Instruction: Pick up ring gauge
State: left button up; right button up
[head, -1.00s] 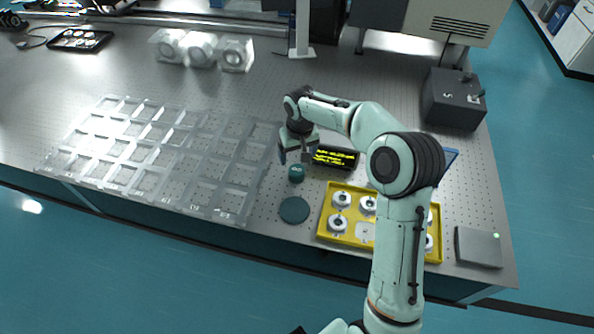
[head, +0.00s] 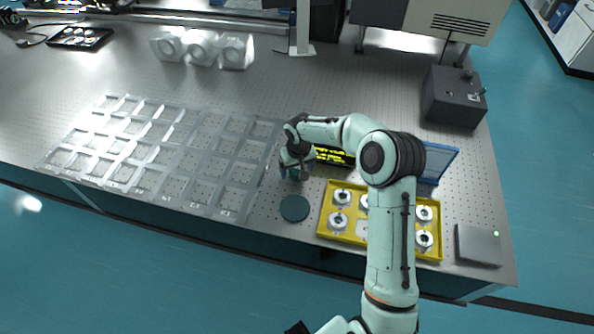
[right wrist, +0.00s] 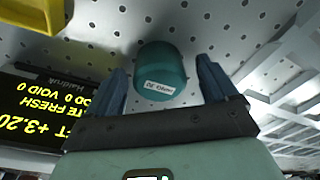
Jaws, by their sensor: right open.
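A short teal cylinder (right wrist: 160,62) with a small white label, which I take to be the ring gauge, stands on the perforated table. In the right wrist view it sits between and just beyond the two blue fingertips of my right gripper (right wrist: 162,75), with a gap on both sides. In the head view my right gripper (head: 293,172) is over the cylinder and mostly hides it. The right gripper is open and holds nothing. My left gripper does not show.
A flat dark teal disc (head: 294,208) lies in front of the gripper. A yellow tray (head: 349,239) with several white rings is to the right. A black display (head: 336,155) stands close behind. Clear compartment trays (head: 205,209) fill the left. A grey box (head: 455,97) stands at the right.

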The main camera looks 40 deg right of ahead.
jog(key=c, duration=1.3)
jog(key=shift+r, duration=0.15)
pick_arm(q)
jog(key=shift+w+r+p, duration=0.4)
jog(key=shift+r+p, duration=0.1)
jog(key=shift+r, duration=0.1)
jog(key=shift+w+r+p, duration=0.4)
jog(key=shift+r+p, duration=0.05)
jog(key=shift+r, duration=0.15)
pick_arm(e)
notch_tip(320, 180, up, 20)
jog(key=shift+f, duration=0.1)
